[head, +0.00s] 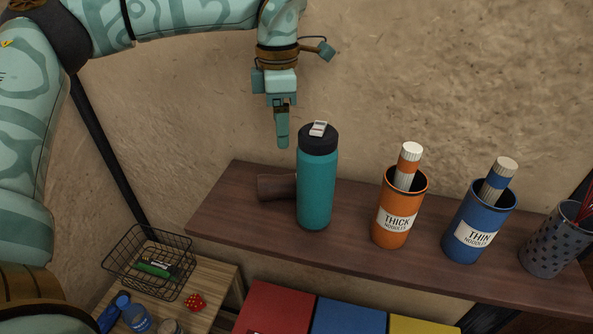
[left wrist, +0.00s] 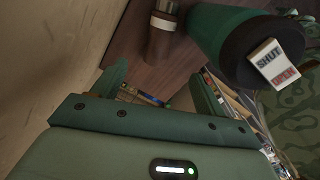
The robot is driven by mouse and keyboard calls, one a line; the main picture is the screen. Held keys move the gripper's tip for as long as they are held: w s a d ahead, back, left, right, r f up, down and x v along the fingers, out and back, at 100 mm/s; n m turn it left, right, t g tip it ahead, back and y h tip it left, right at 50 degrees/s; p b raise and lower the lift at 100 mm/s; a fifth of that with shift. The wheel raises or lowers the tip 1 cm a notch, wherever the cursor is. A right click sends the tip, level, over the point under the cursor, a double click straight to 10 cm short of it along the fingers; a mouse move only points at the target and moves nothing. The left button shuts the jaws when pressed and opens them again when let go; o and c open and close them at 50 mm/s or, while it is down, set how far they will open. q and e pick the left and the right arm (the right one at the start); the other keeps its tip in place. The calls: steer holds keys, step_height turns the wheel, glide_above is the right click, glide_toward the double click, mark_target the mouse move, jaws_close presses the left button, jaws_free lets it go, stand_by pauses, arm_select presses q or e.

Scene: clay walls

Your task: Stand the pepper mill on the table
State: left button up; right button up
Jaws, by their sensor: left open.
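The pepper mill (head: 275,187), brown wood, lies on its side on the dark wooden table (head: 345,225). In the head view the teal bottle (head: 316,190) hides its right part. In the left wrist view the mill (left wrist: 160,38) shows a pale metal band, close beside the bottle (left wrist: 215,32); its far end is cut off by the picture edge. My left gripper (head: 283,143) is above the table, up and left of the bottle's lid, apart from the mill. Its fingers are open and empty in the left wrist view (left wrist: 160,88). My right gripper does not show.
An orange cup (head: 393,226) and a blue cup (head: 478,235) with noodle bundles, and a spotted cup (head: 552,248), stand to the right. A clay wall (head: 430,80) rises behind. A wire basket (head: 150,262) sits on a lower surface at left. The table's left end is bare.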

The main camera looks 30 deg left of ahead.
arm_select(q)
steer(key=f, duration=0.1)
glide_above(282, 178)
step_height(282, 178, down, 6)
steer(key=shift+w+r+b, duration=0.1)
steer(key=shift+b, duration=0.3)
steer(key=f, duration=0.3)
steer(key=shift+w+f, duration=0.1)
steer(key=shift+w, duration=0.15)
steer(key=shift+f, duration=0.6)
steer(key=f, duration=0.3)
steer(key=shift+s+f, duration=0.3)
steer(key=shift+f, duration=0.65)
steer(key=c, duration=1.3)
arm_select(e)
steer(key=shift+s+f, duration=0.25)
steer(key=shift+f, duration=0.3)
arm_select(q)
steer(key=shift+r, duration=0.15)
